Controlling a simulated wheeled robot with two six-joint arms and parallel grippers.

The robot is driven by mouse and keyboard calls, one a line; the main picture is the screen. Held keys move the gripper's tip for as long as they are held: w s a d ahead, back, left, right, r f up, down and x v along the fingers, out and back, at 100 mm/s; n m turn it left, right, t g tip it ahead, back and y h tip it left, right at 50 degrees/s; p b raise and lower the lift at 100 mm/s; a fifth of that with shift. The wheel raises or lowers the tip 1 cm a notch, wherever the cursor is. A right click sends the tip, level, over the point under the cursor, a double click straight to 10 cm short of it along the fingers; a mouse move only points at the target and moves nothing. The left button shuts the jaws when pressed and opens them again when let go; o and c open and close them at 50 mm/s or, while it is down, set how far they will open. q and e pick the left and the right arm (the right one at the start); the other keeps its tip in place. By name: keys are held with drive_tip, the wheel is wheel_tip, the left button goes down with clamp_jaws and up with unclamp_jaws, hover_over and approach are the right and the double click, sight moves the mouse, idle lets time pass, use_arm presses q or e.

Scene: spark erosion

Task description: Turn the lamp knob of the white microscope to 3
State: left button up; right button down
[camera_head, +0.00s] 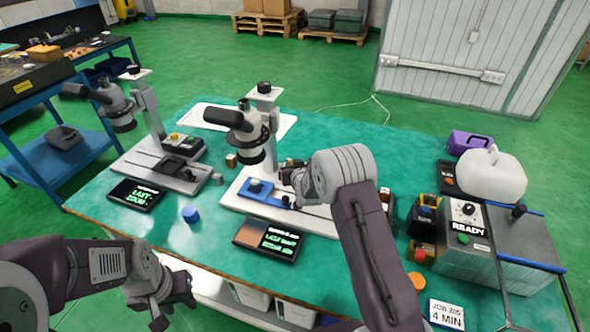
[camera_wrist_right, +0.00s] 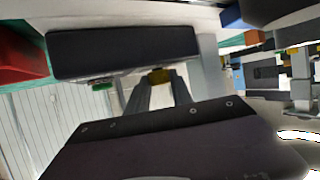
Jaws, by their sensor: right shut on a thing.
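The white microscope (camera_head: 247,141) stands on its pale base near the middle of the table. My right arm reaches over to the right side of its base. My right gripper (camera_head: 287,176) is there, mostly hidden by its own wrist in the head view. The knob's setting and any numbers cannot be read. My left gripper (camera_head: 170,300) hangs at the front left, its fingers apart and empty, away from the microscope.
A grey microscope (camera_head: 115,108) stands to the left. A black display (camera_head: 268,241) lies in front of the white microscope, and a blue cap (camera_head: 190,214) stands left of it.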

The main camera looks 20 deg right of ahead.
drive_tip(key=m+h, duration=0.1)
drive_tip(key=h+p, duration=0.1)
drive_tip(key=m+p, duration=0.1)
drive_tip(key=shift+a+r+m+g+h, duration=0.25)
drive_tip(key=shift+a+m+g+h, duration=0.05)
drive_tip(key=shift+h, duration=0.1)
drive_tip(key=shift+w+f+m+g+h+p, duration=0.15)
drive_tip(key=shift+m+g+h+p, duration=0.35)
drive_tip(key=shift+m+h+p, duration=0.85)
drive_tip(key=c, duration=1.1)
unclamp_jaws()
drive_tip(key=b+v, duration=0.1)
drive_tip(key=v, duration=0.7)
drive_tip(key=shift+s+a, duration=0.25)
drive_tip(key=shift+a, duration=0.05)
drive_tip(key=shift+s+r, duration=0.2)
drive_tip(key=shift+r, duration=0.05)
